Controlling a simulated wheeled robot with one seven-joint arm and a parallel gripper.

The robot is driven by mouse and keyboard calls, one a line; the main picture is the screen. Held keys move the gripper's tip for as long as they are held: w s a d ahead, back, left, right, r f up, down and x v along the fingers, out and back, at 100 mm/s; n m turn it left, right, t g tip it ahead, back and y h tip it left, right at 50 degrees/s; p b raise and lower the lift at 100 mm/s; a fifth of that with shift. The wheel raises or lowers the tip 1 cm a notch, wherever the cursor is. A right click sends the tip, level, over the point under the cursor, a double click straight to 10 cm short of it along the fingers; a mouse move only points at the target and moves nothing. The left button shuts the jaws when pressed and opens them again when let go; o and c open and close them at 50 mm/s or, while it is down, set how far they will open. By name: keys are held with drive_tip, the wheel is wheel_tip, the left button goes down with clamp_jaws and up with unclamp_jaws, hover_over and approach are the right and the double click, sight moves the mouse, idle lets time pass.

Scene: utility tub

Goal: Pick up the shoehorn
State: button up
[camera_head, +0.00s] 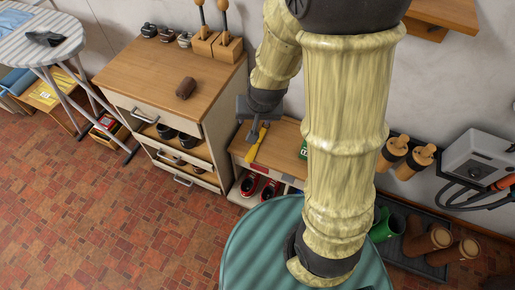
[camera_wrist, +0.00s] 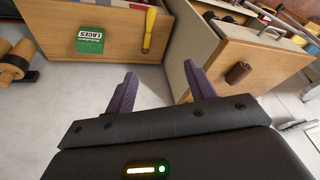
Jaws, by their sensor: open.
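The shoehorn (camera_head: 257,146) looks like a slim yellow strip on top of the low wooden cabinet in the head view. In the wrist view the yellow shoehorn (camera_wrist: 149,30) lies near the cabinet top's edge, beyond my fingers. My gripper (camera_head: 254,131) hangs over the low cabinet and partly overlaps the shoehorn in the head view. In the wrist view my gripper (camera_wrist: 159,72) has its two purple fingers spread, with nothing between them. The shoehorn is apart from the fingers there.
A green laces box (camera_wrist: 90,40) lies on the low cabinet (camera_wrist: 120,58) beside the shoehorn. A taller drawer chest (camera_head: 150,62) with a brown object (camera_head: 186,88) stands close by, its drawers partly open. Red shoes (camera_head: 250,184) sit below. A green round tub-like surface (camera_head: 245,245) is in front.

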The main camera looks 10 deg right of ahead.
drive_tip(key=w+a+f+m+t+h+b, duration=0.1)
drive_tip(key=w+a+f+h+b, duration=0.15)
drive_tip(key=f+b, duration=0.65)
drive_tip(key=w+a+f+m+t+h+b, duration=0.1)
drive_tip(key=w+f+m+t+b, duration=0.2)
drive_tip(key=f, duration=1.1)
drive_tip(key=w+a+f+h+b, duration=0.25)
drive_tip(key=f+b, duration=0.45)
drive_tip(key=f, duration=0.5)
drive_tip(key=m+t+h+b, duration=0.1)
drive_tip(key=t+h+b, duration=0.25)
drive_tip(key=b, duration=0.45)
approach(251, 153)
drive_tip(key=s+a+r, duration=0.1)
drive_tip(key=s+r, duration=0.1)
drive_tip(key=shift+w+a, duration=0.15)
drive_tip(key=shift+p, duration=0.3)
drive_tip(key=b+x, duration=0.3)
drive_tip(key=x, duration=0.8)
drive_tip(key=shift+w+f+b, duration=0.2)
drive_tip(key=shift+w+b, duration=0.1)
drive_tip(key=shift+b, duration=0.05)
drive_tip(key=shift+w+d, duration=0.2)
drive_tip(key=shift+d, duration=0.05)
